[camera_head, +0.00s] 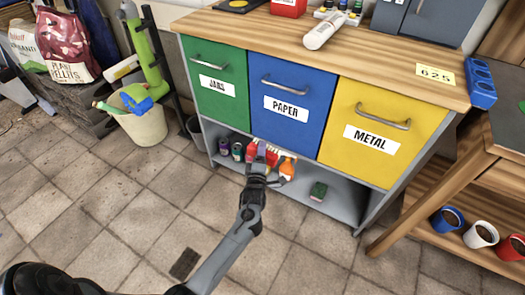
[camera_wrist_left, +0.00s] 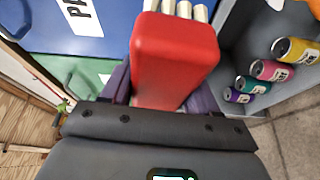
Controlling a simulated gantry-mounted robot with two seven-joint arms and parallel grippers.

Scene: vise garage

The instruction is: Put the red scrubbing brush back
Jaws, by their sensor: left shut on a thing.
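The red scrubbing brush (camera_wrist_left: 175,55) fills the middle of the left wrist view, a red block with pale bristles at its far end. My left gripper (camera_wrist_left: 172,98) is shut on it, with purple finger parts on both sides. In the head view my left gripper (camera_head: 261,163) is at the front of the low grey shelf under the bins. The brush (camera_head: 271,157) shows there in part, just beyond the fingers, which hide some of it. My right gripper is not in view.
Several cans (camera_wrist_left: 257,70) stand on the shelf (camera_head: 345,205). An orange spray bottle (camera_head: 287,169) is close to my gripper's right, with a green sponge-like block (camera_head: 318,191) farther right. The green, blue (camera_head: 290,92) and yellow bins hang above. A bucket (camera_head: 143,123) stands left.

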